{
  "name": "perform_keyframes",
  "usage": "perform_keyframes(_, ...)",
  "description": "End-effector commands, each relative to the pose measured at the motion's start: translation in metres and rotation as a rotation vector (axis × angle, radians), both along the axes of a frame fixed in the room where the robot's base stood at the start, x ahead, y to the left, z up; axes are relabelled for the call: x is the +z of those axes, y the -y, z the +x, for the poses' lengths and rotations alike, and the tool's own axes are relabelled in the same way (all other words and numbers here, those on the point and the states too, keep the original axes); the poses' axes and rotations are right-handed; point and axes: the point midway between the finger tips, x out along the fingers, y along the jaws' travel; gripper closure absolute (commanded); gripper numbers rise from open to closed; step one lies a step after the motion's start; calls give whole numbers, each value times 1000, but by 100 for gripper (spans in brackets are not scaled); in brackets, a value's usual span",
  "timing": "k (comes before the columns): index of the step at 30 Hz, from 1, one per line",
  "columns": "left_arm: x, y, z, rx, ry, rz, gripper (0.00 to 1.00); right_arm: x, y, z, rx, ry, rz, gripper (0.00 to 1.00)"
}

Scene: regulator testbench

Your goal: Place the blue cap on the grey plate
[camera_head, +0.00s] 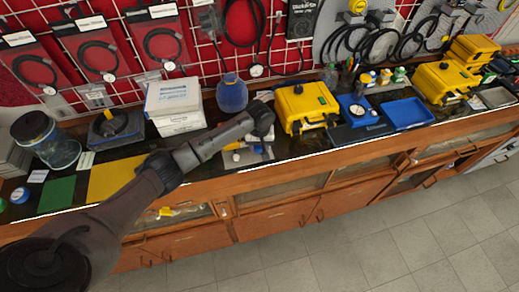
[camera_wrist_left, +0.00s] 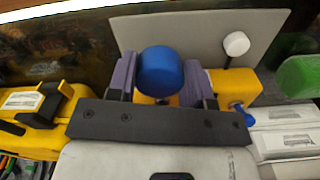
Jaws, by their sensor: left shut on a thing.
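In the left wrist view my left gripper (camera_wrist_left: 160,84) has its purple fingers shut on the round blue cap (camera_wrist_left: 159,72), one finger on each side. The grey plate (camera_wrist_left: 190,30) lies beyond the cap in that view. A white round knob on a dark stem (camera_wrist_left: 236,44) shows over the plate's right part. Whether the cap touches the plate cannot be told. In the head view the plate (camera_head: 262,157) lies on the dark bench under the end of my left arm, which partly hides it. My right gripper is not in view.
A yellow case (camera_head: 305,105) stands right of the plate, then a blue gauge pad (camera_head: 357,110) and a blue tray (camera_head: 408,114). White boxes (camera_head: 175,103) and a blue jug (camera_head: 232,94) stand behind. A yellow mat (camera_head: 112,178) and a green mat (camera_head: 57,195) lie left.

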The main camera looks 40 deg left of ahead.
Motion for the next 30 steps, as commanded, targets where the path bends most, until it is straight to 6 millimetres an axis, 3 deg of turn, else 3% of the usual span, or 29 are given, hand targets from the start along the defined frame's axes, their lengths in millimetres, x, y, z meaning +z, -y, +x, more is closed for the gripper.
perform_keyframes(7,-26,1,0,-1,0,0,76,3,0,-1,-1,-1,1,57)
perform_keyframes(20,-31,1,-1,0,-1,1,76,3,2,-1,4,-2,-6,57)
perform_keyframes(21,-32,1,0,0,-1,1,53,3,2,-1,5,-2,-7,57)
perform_keyframes(30,-31,1,0,0,0,0,28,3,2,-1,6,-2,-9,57)
